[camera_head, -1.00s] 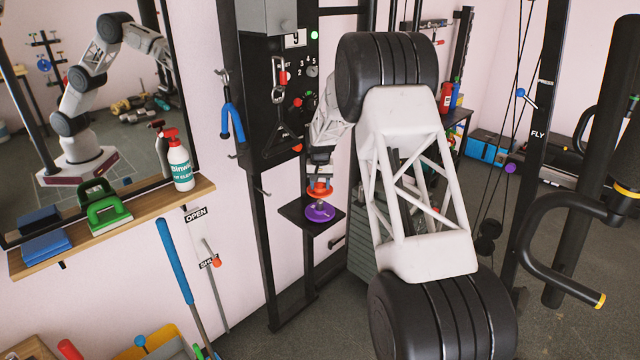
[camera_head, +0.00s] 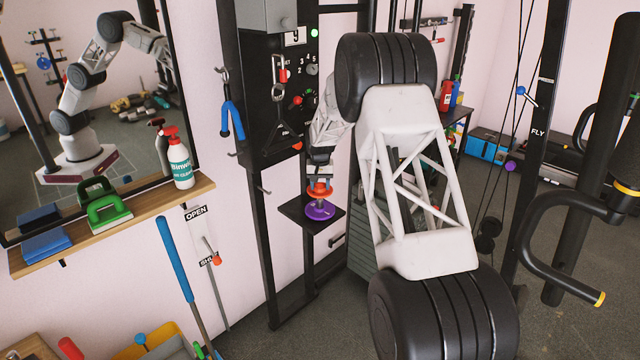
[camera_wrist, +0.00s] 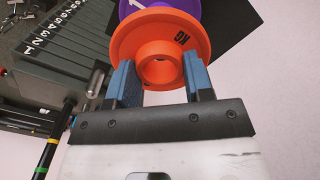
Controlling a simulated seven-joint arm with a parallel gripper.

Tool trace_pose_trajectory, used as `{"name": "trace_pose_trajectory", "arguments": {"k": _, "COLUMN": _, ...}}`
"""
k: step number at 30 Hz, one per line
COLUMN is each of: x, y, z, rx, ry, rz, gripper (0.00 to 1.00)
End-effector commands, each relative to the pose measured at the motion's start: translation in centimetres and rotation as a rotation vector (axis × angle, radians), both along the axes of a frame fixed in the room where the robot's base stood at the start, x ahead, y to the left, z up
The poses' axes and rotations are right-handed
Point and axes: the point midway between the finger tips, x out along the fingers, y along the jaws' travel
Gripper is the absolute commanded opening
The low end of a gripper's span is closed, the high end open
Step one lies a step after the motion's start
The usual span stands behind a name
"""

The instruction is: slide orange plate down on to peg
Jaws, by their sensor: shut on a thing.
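The orange plate (camera_wrist: 190,37) has a raised round hub with a centre hole and a "KG" mark. In the wrist view my gripper (camera_wrist: 160,85) has its blue-padded fingers on either side of the hub, shut on it. In the head view the orange plate (camera_head: 319,190) is just above the purple plate (camera_head: 319,211), which lies on a small black shelf (camera_head: 296,208). A short stretch of peg seems to show between the two plates. Whether the peg passes through the orange plate's hole is too small to tell.
A black upright frame and panel (camera_head: 262,110) stand behind and left of the shelf. A grey weight stack (camera_wrist: 40,50) with numbers is close to my gripper in the wrist view. A wooden ledge (camera_head: 150,212) with a spray bottle (camera_head: 179,160) is at left.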

Motion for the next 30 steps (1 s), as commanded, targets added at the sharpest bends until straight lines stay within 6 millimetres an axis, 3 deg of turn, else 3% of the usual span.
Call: {"name": "trace_pose_trajectory", "arguments": {"k": 30, "x": 0.0, "y": 0.0, "z": -1.4, "rx": 0.000, "ry": -0.001, "rz": 0.000, "gripper": 0.00}}
